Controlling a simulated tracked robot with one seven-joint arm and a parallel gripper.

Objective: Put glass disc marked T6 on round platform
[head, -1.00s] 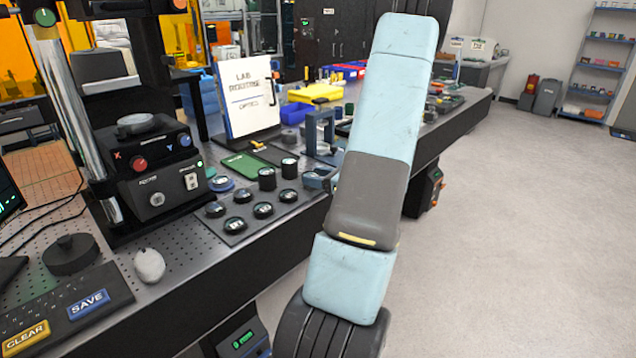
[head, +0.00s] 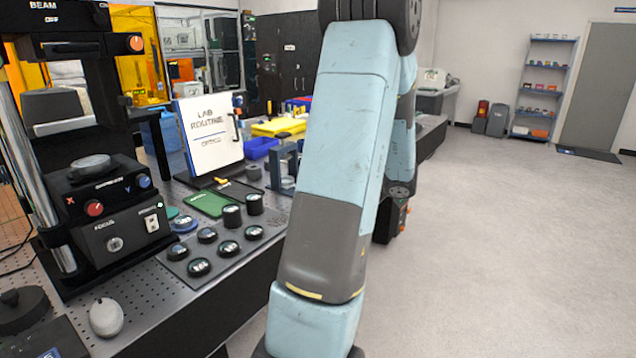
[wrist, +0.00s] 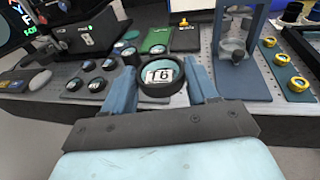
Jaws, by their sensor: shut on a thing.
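The glass disc marked T6 (wrist: 160,75) sits in a dark round mount between the two fingers of my gripper (wrist: 163,84) in the wrist view. My gripper is shut on it, and the T6 label faces the camera. The disc appears held in front of the bench edge. In the head view my arm hides the gripper and the disc. A small round platform (head: 90,165) sits on top of the black instrument with red and blue knobs, at the left of the head view.
A dark tray (head: 225,255) of several round discs lies on the perforated bench, right of the instrument. A white mouse (head: 106,317) lies near the front edge. A lab routine board (head: 210,135) stands behind. Open floor lies to the right.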

